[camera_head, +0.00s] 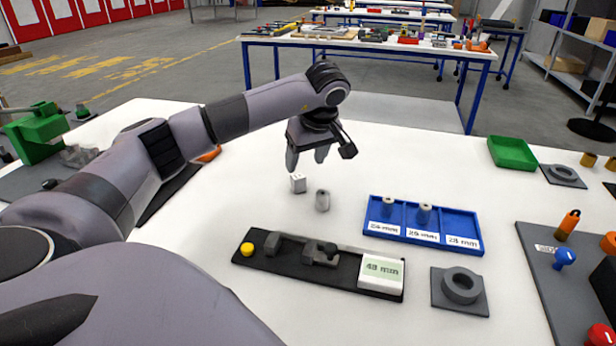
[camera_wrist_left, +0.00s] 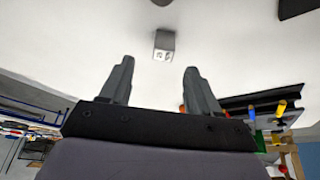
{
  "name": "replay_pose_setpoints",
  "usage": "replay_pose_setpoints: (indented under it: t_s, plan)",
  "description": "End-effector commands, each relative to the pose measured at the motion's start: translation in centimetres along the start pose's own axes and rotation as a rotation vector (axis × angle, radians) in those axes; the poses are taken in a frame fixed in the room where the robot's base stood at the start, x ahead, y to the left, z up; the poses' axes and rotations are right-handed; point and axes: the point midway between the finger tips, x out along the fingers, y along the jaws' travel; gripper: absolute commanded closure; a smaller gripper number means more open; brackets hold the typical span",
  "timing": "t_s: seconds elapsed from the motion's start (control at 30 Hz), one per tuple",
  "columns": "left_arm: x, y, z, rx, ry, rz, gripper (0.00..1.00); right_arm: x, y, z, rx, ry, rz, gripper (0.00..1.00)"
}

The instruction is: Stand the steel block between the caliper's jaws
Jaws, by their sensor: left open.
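My right gripper is not in view.
A grey cylinder (camera_head: 322,200) stands close to the block. A blue tray (camera_head: 425,241) with labelled compartments holds two cylinders. A grey ring fixture (camera_head: 460,289) is right of the caliper. A green bin (camera_head: 512,153) is at the back right. The table behind the tray is clear.

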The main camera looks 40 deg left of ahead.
Motion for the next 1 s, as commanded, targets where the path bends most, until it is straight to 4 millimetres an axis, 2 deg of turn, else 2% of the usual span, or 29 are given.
replay_pose_setpoints:
  t_s: [0.4, 0.53, 0.73, 0.77, 0.93, 1.0]
  plan:
    - [5.6, -0.3, -0.3, -0.001, 0.0, -0.005, 0.38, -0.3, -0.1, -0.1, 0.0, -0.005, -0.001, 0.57]
    - [6.5, -0.3, -0.3, 0.001, 0.0, -0.003, 0.38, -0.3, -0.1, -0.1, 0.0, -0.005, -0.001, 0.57]
    - [6.5, -0.3, -0.3, 0.001, 0.0, -0.002, 0.38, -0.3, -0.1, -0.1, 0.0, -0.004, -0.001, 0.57]
    - [6.5, -0.3, -0.3, 0.001, 0.0, -0.002, 0.42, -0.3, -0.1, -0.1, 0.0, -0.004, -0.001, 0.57]
    - [6.5, -0.3, -0.3, 0.0, 0.0, -0.001, 0.97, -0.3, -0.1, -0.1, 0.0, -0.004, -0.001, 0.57]
    - [6.4, -0.3, -0.3, 0.0, 0.001, 0.0, 1.0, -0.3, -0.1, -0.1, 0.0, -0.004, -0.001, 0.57]
